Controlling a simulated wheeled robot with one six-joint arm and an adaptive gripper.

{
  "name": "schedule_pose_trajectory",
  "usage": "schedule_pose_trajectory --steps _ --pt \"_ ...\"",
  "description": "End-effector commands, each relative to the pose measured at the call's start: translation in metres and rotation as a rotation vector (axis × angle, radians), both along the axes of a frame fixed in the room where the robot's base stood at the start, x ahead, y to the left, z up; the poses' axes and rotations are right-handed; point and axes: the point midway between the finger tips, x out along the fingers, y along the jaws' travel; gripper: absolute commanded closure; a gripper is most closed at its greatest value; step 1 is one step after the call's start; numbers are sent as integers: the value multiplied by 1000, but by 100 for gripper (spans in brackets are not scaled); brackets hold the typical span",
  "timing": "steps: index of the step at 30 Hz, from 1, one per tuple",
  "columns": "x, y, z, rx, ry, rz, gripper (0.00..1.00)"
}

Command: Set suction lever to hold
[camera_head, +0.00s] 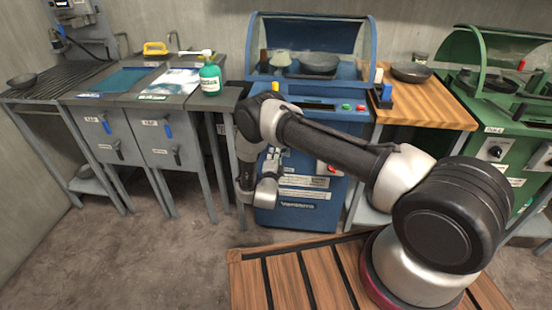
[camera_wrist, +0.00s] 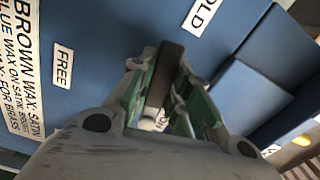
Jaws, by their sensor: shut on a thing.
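The blue machine (camera_head: 320,218) stands at the middle back in the head view, and its blue panel (camera_wrist: 95,85) fills much of the wrist view. The dark suction lever (camera_wrist: 170,62) is between the green-padded fingers of my gripper (camera_wrist: 168,75), which is shut on it. A "FREE" label (camera_wrist: 62,65) is left of the lever. In the head view my gripper (camera_head: 262,188) is at the machine's front, and the lever is not distinguishable there.
A clear hood (camera_head: 312,38) covers a dark bowl (camera_head: 318,63) on the machine. A wooden-topped table (camera_head: 435,105) and a green machine (camera_head: 490,130) stand to the right. Grey benches stand left, with a green bottle (camera_head: 210,78). Bare floor (camera_head: 130,250) lies in front.

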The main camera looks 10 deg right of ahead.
Motion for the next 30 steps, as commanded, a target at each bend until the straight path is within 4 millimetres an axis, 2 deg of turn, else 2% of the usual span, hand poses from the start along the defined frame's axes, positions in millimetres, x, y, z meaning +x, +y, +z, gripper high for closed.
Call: schedule_pose_trajectory --steps 12,28,29,30 --pt "-1 0 8 162 -51 -1 100" --pt "0 0 10 184 -59 -2 100" --pt "0 0 10 183 -59 -2 76" --pt "0 0 10 183 -59 -2 69"
